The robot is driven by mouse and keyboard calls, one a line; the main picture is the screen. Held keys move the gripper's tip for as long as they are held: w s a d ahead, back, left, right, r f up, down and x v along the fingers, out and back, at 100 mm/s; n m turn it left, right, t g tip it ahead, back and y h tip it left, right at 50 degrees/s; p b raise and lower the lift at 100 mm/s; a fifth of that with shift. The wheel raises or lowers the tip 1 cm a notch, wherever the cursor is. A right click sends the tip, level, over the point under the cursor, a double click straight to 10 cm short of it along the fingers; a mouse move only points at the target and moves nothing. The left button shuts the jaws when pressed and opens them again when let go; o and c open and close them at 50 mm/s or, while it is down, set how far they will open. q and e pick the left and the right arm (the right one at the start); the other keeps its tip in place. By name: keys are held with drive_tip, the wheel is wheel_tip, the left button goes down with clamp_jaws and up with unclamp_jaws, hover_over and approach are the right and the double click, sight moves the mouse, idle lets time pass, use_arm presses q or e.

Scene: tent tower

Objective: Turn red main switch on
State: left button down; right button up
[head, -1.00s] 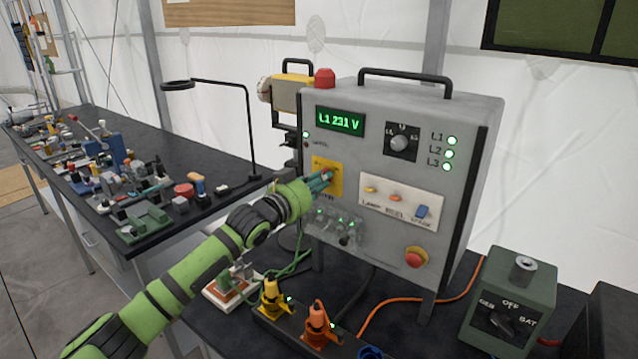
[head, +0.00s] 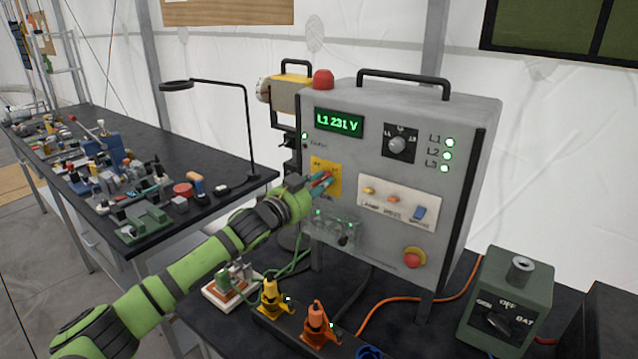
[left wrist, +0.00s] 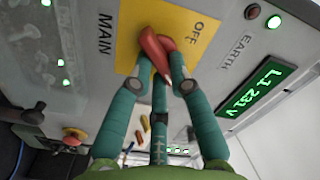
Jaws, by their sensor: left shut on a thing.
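The red main switch (left wrist: 152,48) sits on a yellow plate (left wrist: 200,50) marked OFF, beside the word MAIN, in the left wrist view. In the head view the yellow plate (head: 319,165) is on the left of the grey panel box (head: 360,112). My left gripper (head: 320,183) reaches it from the left. The left wrist view shows its teal fingers (left wrist: 168,80) shut on the switch's red handle. The handle looks slanted across the plate; its exact setting is hard to tell. The fingers hide part of the plate. My right gripper is not in view.
The green display (head: 339,122) reads L1 231 V. The L1, L2 and L3 lamps (head: 448,154) are lit. A clear cover (head: 333,232) lies just below the gripper. Yellow (head: 271,298) and orange plugs (head: 317,325) stand in front. A green selector box (head: 507,300) is at right.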

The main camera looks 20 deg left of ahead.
use_arm(q)
drive_tip(key=c, duration=1.1)
unclamp_jaws()
drive_tip(key=shift+c, duration=0.2)
drive_tip(key=shift+s, duration=0.1)
drive_tip(key=v, duration=1.2)
